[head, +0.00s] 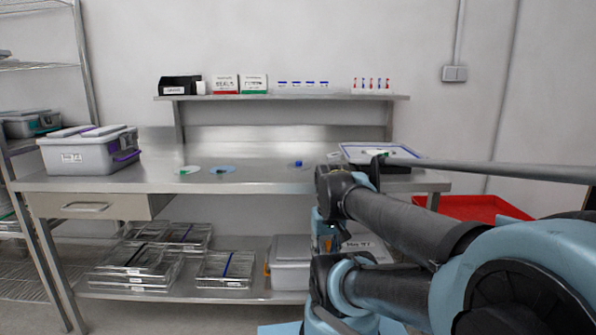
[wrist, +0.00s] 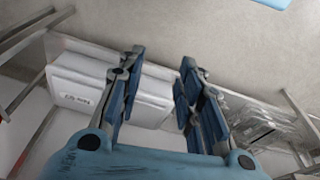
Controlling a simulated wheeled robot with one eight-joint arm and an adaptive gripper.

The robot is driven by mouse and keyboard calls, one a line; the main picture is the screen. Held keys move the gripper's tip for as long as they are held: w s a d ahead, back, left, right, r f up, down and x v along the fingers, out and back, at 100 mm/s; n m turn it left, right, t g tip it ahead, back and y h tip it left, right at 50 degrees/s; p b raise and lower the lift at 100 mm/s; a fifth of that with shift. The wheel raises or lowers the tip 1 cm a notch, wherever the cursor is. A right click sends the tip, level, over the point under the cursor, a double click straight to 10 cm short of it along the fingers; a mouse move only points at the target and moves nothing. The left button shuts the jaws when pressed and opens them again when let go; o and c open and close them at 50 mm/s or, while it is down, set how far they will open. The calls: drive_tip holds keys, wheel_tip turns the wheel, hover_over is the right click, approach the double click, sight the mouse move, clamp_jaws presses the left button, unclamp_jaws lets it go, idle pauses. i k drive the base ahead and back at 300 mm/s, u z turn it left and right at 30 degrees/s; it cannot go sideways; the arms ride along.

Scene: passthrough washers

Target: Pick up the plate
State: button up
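The task's plate cannot be singled out for certain. In the head view my arm hides the gripper's fingers.
A grey bin (head: 88,155) stands on the table's left end. A blue-rimmed tray (head: 380,152) is at the right end behind my arm. The lower shelf holds clear cases (head: 228,268) and a grey box (head: 288,277). A red tray (head: 470,208) is at right. The table's middle is mostly clear.

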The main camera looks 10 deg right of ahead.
sight(299, 166)
drive_tip(key=k, duration=0.55)
drive_tip(key=u, duration=0.65)
drive_tip(key=i, duration=1.05)
drive_tip(key=u, duration=0.1)
